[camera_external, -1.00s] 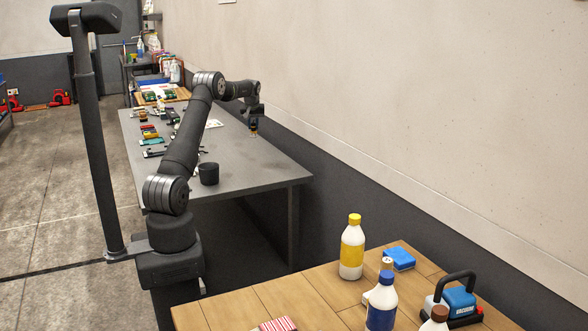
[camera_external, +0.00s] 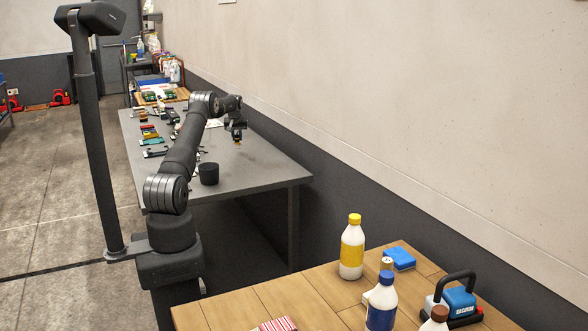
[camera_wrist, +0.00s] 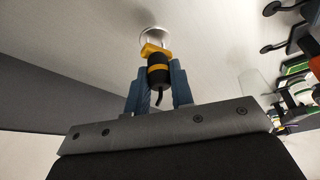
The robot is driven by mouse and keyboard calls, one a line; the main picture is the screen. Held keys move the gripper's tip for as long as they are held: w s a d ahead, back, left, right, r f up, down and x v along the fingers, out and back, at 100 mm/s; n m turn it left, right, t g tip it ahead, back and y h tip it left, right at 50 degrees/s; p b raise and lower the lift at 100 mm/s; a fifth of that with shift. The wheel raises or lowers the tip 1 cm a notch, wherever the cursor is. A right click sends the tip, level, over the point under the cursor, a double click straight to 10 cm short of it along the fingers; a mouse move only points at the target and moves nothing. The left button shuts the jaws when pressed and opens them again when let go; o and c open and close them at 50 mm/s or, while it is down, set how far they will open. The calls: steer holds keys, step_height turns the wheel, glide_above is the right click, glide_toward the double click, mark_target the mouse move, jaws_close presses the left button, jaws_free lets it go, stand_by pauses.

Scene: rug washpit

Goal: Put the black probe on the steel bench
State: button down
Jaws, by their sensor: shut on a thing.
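The black probe (camera_wrist: 158,77) has yellow bands and a short dark cord end in the wrist view. My gripper (camera_wrist: 159,69) is shut on it, with a blue finger on each side. In the outside view my gripper (camera_external: 237,134) points down over the right part of the grey steel bench (camera_external: 255,170). The probe shows there only as a small yellow spot (camera_external: 238,142) below the fingers. I cannot tell how far it is above the bench top, or whether it touches it.
A black cup (camera_external: 208,174) stands near the bench's front edge. Several small tools (camera_external: 152,140) lie along the bench's left side. The right and front right of the bench top are clear. A wooden table (camera_external: 240,307) with bottles stands nearer the camera.

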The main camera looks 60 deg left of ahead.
mark_target(237, 137)
steer(key=shift+f, duration=1.35)
steer(key=shift+f, duration=0.1)
steer(key=c, duration=1.3)
jaws_free()
steer(key=shift+o, duration=0.2)
steer(key=v, duration=1.2)
steer(key=x, duration=1.1)
steer(key=shift+w+a+f, duration=0.1)
steer(key=shift+f, duration=0.25)
steer(key=shift+r, duration=1.4)
